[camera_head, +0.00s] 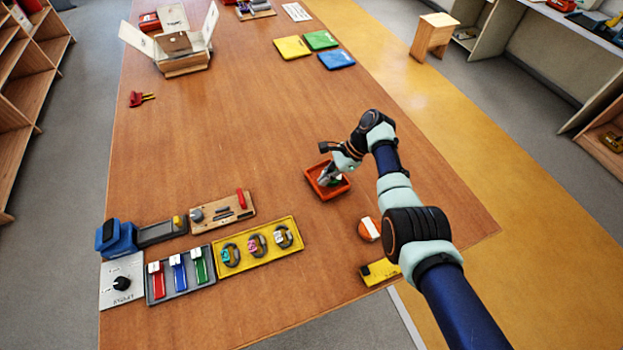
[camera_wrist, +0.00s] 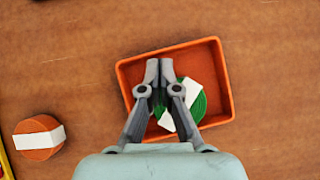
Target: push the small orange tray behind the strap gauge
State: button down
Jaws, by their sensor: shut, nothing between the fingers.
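The small orange tray (camera_head: 334,193) stands on the wooden table, right of its middle. A green roll with a white label (camera_wrist: 196,102) lies in the tray (camera_wrist: 212,62). My gripper (camera_head: 325,178) is shut with its fingertips over the tray's inside. In the wrist view the fingertips (camera_wrist: 159,68) are close together beside the roll and hold nothing. I cannot tell whether they touch the tray. A yellow piece with a dark notch (camera_head: 381,272), perhaps the strap gauge, lies at the table's near edge.
An orange roll with a white band (camera_head: 368,229) lies between tray and yellow piece. Left stand a yellow tray with several rings (camera_head: 258,262), a wooden board with a red handle (camera_head: 222,212) and a blue device (camera_head: 116,238).

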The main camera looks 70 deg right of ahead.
aim_at(345, 178)
jog(key=s+d+b, duration=0.1)
jog(key=s, duration=0.1)
jog(key=s+d+b, duration=0.3)
jog(key=s, duration=0.1)
jog(key=shift+s+d+f, duration=0.1)
jog(key=shift+d+f, duration=0.2)
jog(key=shift+d, duration=0.05)
jog(key=shift+s+d+r+b, duration=0.1)
jog(key=shift+s+b, duration=0.1)
jog(key=shift+b, duration=0.1)
jog(key=shift+r, duration=0.15)
jog(key=shift+r+p, duration=0.85)
jog(key=shift+p, duration=0.15)
jog(key=shift+d, duration=0.1)
jog(key=v, duration=0.7)
jog(key=shift+r, duration=0.15)
jog(key=shift+s, duration=0.15)
